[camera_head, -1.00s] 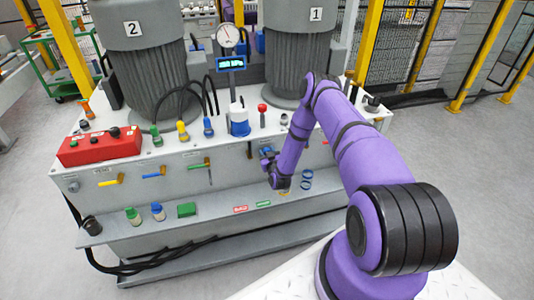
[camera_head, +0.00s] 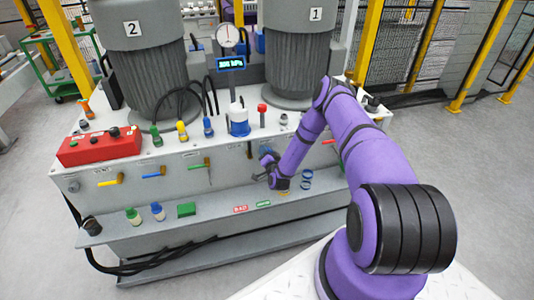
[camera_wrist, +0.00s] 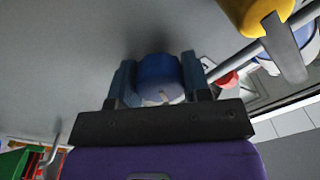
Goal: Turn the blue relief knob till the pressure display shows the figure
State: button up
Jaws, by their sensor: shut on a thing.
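The blue relief knob (camera_wrist: 158,80) sits on the grey front panel in the wrist view, with a pale mark on its face. My gripper (camera_wrist: 157,84) is shut on it, one finger on each side. In the head view my gripper (camera_head: 266,162) is at the cabinet's front face, and the knob is mostly hidden by it. The pressure display (camera_head: 231,63) is a small lit screen on a post below a round dial gauge (camera_head: 228,35). Its digits are too small and blurred to read surely.
Several coloured valve handles, including a yellow one (camera_head: 110,180), line the front panel to the left. A shelf (camera_head: 105,236) below holds bottles and a green block (camera_head: 186,210). A red box (camera_head: 98,147) stands on top. A yellow part (camera_wrist: 262,12) is close by my gripper.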

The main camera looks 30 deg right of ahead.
jog(key=shift+m, duration=0.6)
jog(key=o, duration=0.9)
jog(key=shift+o, duration=0.2)
jog(key=shift+s, duration=0.1)
jog(key=v, duration=1)
jog(key=shift+s, duration=0.35)
jog(key=shift+w+a, duration=0.1)
jog(key=shift+a, duration=0.05)
